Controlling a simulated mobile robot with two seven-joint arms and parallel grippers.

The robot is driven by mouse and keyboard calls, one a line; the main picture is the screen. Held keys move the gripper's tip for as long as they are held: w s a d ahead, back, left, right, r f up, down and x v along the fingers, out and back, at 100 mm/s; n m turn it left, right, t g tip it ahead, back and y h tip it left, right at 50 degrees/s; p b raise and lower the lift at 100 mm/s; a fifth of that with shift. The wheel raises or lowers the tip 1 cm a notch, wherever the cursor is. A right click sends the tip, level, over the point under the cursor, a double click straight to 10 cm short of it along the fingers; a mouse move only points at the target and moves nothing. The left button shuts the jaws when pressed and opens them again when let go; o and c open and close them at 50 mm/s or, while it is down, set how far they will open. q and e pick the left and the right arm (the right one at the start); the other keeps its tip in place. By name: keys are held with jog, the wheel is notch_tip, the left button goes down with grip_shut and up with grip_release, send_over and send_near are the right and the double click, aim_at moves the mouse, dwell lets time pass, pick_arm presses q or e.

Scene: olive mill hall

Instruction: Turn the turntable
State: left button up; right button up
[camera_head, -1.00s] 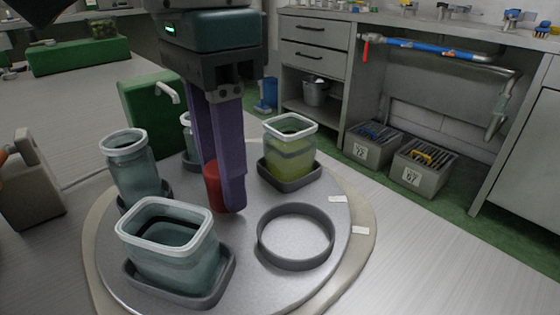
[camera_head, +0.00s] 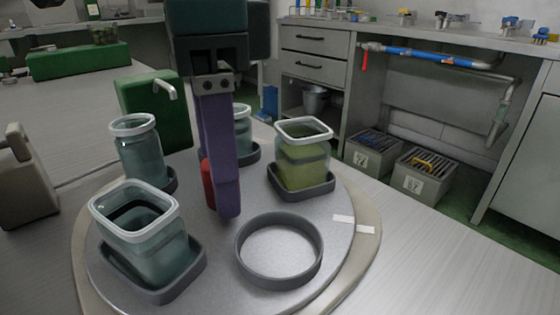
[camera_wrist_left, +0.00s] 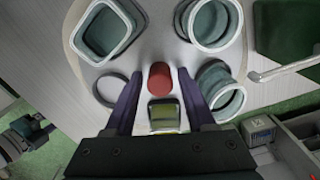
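The round grey turntable (camera_head: 215,262) sits on a wider beige base (camera_head: 367,255). A white mark on its right rim (camera_head: 343,219) lies in line with a white mark on the base (camera_head: 366,229). A red peg (camera_head: 208,185) stands near its middle. My left gripper (camera_wrist_left: 159,85) points down with its purple fingers on either side of the peg. The wrist view shows gaps between the peg (camera_wrist_left: 160,76) and both fingers, so it is open. The head view hides part of the peg behind a finger.
On the turntable stand a square jar (camera_head: 150,245), two round jars (camera_head: 143,155) (camera_head: 243,132), a jar of yellow-green liquid (camera_head: 303,165) and an empty dark ring (camera_head: 279,250). A green block with a tap (camera_head: 158,105) stands behind. A grey device (camera_head: 25,185) is at left.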

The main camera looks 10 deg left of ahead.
pick_arm(q)
notch_tip(320, 180, up, 8)
jog(key=p, duration=0.5)
jog(key=shift+r, duration=0.15)
